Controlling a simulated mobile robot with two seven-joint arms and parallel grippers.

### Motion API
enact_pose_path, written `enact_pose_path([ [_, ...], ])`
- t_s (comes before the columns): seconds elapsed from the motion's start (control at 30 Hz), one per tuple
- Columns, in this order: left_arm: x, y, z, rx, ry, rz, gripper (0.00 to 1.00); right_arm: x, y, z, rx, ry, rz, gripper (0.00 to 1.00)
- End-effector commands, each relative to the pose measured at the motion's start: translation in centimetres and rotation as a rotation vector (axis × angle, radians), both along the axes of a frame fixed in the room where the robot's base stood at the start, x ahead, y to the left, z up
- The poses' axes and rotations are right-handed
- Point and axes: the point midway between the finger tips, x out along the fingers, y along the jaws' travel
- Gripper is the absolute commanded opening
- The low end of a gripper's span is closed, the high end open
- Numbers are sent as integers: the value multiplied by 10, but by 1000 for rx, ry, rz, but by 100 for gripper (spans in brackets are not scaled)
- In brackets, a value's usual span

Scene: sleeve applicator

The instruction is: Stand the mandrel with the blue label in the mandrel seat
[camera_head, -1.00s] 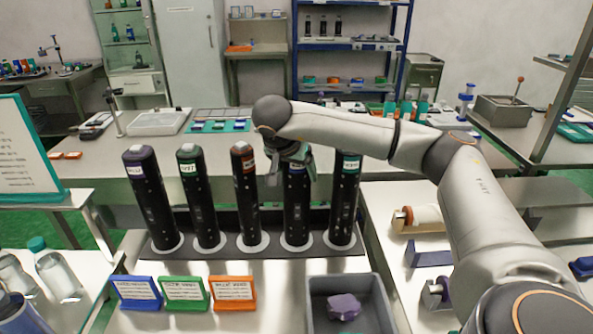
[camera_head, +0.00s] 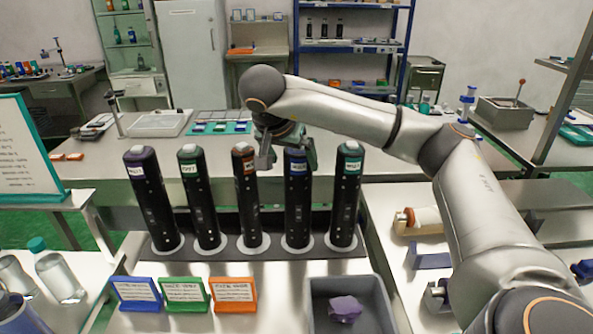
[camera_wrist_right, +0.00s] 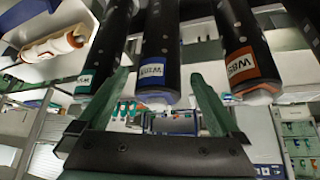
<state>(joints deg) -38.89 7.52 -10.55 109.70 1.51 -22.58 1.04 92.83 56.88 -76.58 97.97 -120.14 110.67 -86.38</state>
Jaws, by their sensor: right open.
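The mandrel with the blue label (camera_head: 297,205) is a black cylinder standing upright in a row of several mandrels on a dark rack, second from the right. My right gripper (camera_head: 287,153) is open at the upper end of that mandrel, with one finger toward the orange-labelled mandrel (camera_head: 250,205). In the right wrist view the blue-labelled mandrel (camera_wrist_right: 159,45) appears between the spread fingers of the right gripper (camera_wrist_right: 160,95), beyond the palm; contact is not visible. My left gripper is not in view. I cannot identify the mandrel seat with certainty.
The teal-labelled mandrel (camera_head: 345,205) stands close on the right. A grey bin (camera_head: 388,315) with a purple lump is in front. Three coloured cards (camera_head: 185,293) stand before the rack. A cream roll on a holder (camera_head: 425,217) lies on the right table.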

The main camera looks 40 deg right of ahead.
Motion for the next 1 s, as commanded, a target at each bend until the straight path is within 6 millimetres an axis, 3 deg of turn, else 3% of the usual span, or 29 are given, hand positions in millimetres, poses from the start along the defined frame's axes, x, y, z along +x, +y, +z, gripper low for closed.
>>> enact_pose_path([
  [0.1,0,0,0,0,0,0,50,-6,14,24,0,-4,4,100],
  [0.3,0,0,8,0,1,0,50,-12,24,45,-2,-1,3,100],
  [1.0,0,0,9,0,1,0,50,-14,27,47,1,1,1,100],
])
